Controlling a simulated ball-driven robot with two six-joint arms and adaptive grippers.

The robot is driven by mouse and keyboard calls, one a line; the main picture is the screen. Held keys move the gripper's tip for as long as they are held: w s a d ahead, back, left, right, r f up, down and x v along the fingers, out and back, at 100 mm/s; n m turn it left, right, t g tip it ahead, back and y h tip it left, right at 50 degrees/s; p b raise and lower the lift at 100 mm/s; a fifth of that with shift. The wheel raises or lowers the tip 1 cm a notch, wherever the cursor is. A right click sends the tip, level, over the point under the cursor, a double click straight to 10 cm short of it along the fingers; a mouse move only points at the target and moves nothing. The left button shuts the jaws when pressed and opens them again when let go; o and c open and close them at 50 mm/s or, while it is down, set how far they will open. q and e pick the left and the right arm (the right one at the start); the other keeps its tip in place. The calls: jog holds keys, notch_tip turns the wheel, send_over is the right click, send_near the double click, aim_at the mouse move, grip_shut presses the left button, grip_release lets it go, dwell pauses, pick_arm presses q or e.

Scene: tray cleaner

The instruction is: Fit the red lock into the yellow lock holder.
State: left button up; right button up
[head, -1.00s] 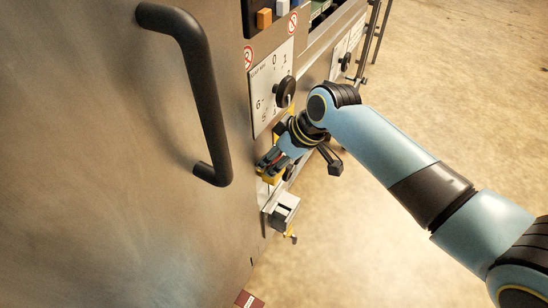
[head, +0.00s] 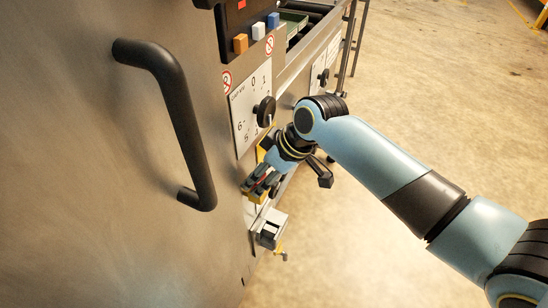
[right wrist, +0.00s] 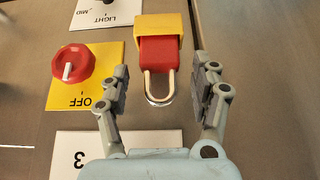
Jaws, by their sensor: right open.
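The red lock (right wrist: 159,63) shows in the right wrist view with its silver shackle (right wrist: 159,88) pointing down in the picture. Its upper end is covered by the yellow lock holder (right wrist: 164,27) on the steel panel; how deep it sits inside is hidden. My right gripper (right wrist: 161,76) is open, with one finger on each side of the lock and visible gaps to it. In the head view my right gripper (head: 257,188) is at the machine's side face, below the dial panel, and largely hides the lock and holder. My left gripper is not in view.
A red rotary switch (right wrist: 75,65) on a yellow plate is left of the lock. A white label (right wrist: 118,150) is below. In the head view, a black handle (head: 185,120), a black dial (head: 264,111) and a grey box (head: 268,229) project from the machine. Open floor lies to the right.

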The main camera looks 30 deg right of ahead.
jog(key=p+v, duration=0.2)
jog(key=v, duration=0.8)
jog(key=s+d+f+m+g+h, duration=0.1)
jog(key=s+d+f+m, duration=0.1)
jog(key=s+f, duration=0.5)
jog(key=s+d+f+m+g+h, duration=0.1)
jog(key=s+d+f, duration=0.15)
jog(key=f, duration=0.75)
jog(key=s+d+f+m+h, duration=0.1)
jog(key=s+d+f+m, duration=0.1)
jog(key=s+f, duration=0.5)
jog(key=s+f+g, duration=0.1)
jog(key=s+f, duration=0.5)
jog(key=s, duration=0.4)
jog(key=s+a+f+g, duration=0.1)
jog(key=s+f, duration=0.6)
jog(key=s, duration=0.4)
jog(key=shift+s+f+m+h+b, duration=0.2)
jog(key=shift+m+h+b, duration=0.1)
jog(key=shift+h+b, duration=0.15)
